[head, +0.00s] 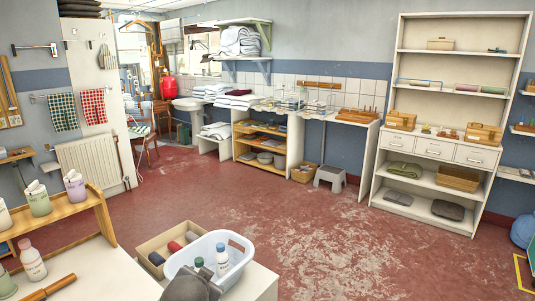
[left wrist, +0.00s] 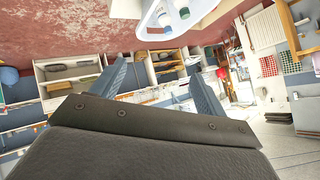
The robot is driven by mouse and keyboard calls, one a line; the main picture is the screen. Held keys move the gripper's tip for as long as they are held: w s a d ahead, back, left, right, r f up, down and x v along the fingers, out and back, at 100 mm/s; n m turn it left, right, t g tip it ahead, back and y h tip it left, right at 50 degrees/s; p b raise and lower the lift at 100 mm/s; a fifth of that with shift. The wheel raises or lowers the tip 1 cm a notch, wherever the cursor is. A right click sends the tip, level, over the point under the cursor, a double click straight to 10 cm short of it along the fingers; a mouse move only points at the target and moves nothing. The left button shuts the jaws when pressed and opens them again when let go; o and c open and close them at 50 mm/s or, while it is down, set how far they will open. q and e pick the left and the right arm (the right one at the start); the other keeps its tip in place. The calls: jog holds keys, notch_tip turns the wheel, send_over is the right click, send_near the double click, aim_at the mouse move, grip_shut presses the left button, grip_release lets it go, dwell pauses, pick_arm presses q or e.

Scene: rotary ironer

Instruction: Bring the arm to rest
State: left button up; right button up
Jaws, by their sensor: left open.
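My left gripper (left wrist: 157,68) shows in the left wrist view with its two grey-blue fingers spread apart. Nothing is between them. The wrist picture is tilted over, with the red floor at its top. In the head view a dark grey part at the bottom edge, in front of the white basin (head: 241,243), looks like my own arm; the fingers cannot be made out there. The basin holds bottles with green and blue caps, and it also shows at the top of the left wrist view (left wrist: 153,25). My right gripper is in neither view.
A cardboard box (head: 155,243) with rolled cloths stands beside the basin. A wooden rack (head: 75,215) with tubs and a white bottle (head: 33,262) are at the left. White shelves (head: 447,110) stand at the back right. The red floor (head: 310,225) in the middle is clear.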

pick_arm(q)
jog(key=s+d+f+n+g+h+b, duration=0.2)
jog(key=s+f+g, duration=0.6)
jog(key=s+f, duration=2.2)
jog(key=s+n+b, duration=0.1)
jog(key=s, duration=0.2)
jog(key=shift+s+d, duration=0.15)
jog(key=shift+d, duration=0.1)
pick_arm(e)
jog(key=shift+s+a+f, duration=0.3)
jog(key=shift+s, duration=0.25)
